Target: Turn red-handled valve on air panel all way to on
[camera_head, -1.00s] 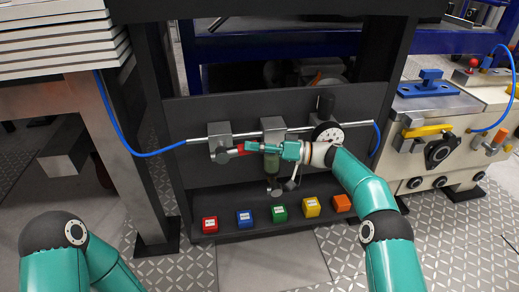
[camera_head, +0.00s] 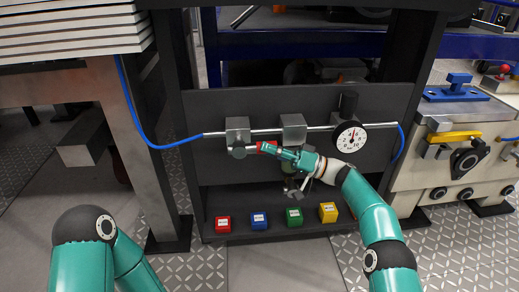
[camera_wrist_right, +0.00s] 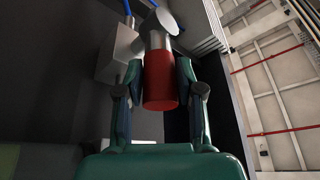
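The red-handled valve (camera_head: 238,151) is on the left part of the air panel (camera_head: 210,108), below a grey block on the silver pipe. Its red handle (camera_head: 266,147) points right, roughly level, in the head view. My right gripper (camera_head: 277,150) reaches it from the lower right. In the right wrist view the red handle (camera_wrist_right: 160,82) lies between the two fingers, which appear to press on both its sides. The valve's silver stem (camera_wrist_right: 158,35) shows beyond the red grip. My left gripper is outside the views; only part of that arm shows at lower left.
A round gauge (camera_head: 351,136) is right of the valve on the same pipe. Red (camera_head: 223,225), blue (camera_head: 259,221), green (camera_head: 294,217) and yellow (camera_head: 328,212) blocks sit on the shelf below. A dark frame post (camera_head: 167,110) stands to the left.

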